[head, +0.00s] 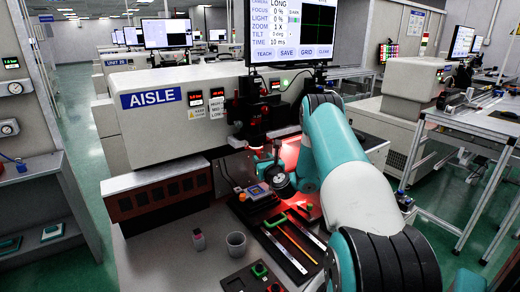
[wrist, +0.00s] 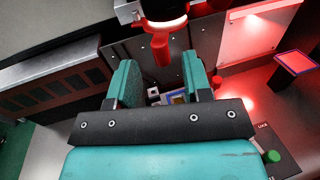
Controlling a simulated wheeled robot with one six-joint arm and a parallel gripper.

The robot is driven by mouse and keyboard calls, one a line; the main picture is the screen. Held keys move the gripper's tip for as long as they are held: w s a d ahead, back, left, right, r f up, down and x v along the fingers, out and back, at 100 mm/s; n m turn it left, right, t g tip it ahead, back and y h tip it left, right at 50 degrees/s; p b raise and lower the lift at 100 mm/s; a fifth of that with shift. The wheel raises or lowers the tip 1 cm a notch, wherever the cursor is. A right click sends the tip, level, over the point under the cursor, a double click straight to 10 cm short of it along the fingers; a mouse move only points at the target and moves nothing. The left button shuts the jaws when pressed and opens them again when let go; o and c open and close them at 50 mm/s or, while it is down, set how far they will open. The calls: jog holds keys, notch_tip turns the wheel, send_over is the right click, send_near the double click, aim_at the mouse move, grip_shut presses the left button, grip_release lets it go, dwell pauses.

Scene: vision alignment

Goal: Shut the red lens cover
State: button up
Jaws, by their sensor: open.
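In the wrist view a red part (wrist: 161,48), which looks like the lens cover, hangs under a camera head with a lit ring (wrist: 164,22). It appears swung down from the ring rather than flat across it, though its exact angle is hard to tell. My gripper (wrist: 160,76) is open, with its two teal fingers apart and nothing visible held between them. The red part shows beyond the fingertips, between them in the picture; I see no clear contact. In the head view my arm reaches to the red-lit station, and the gripper and cover are too small to make out.
A blue-framed piece (head: 258,191) sits on the bench below. A grey cup (head: 236,244), a small pink-topped bottle (head: 198,239) and a black tool tray (head: 294,246) stand nearer. A brown slotted box (head: 158,194) is at left. A monitor (head: 290,31) stands above.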

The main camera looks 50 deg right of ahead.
jog(key=shift+p+x, duration=0.5)
jog(key=shift+x, duration=0.9)
jog(key=shift+c, duration=0.3)
grip_shut()
